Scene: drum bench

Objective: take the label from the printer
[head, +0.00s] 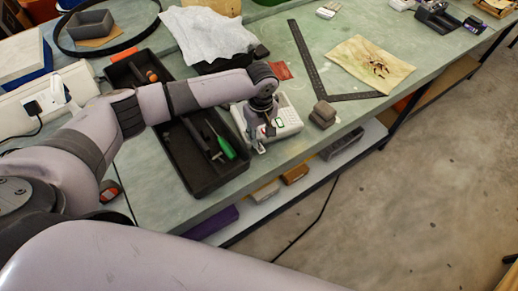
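A small white device with buttons, which looks like the label printer (287,121), sits near the front edge of the bench, right of a black tool tray. My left gripper (259,145) points down at the printer's left front side and covers part of it. Its fingers are small and dark here; I cannot tell whether they are apart or closed. I cannot make out a label for certain; a small pale bit near the fingertips is too small to identify. My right gripper is not in view.
The black tray (187,163) holds a green-handled screwdriver (226,147) and other tools. A dark metal square (306,58) and a tan cloth (369,66) lie behind. A lower shelf (262,211) runs beneath the front edge.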

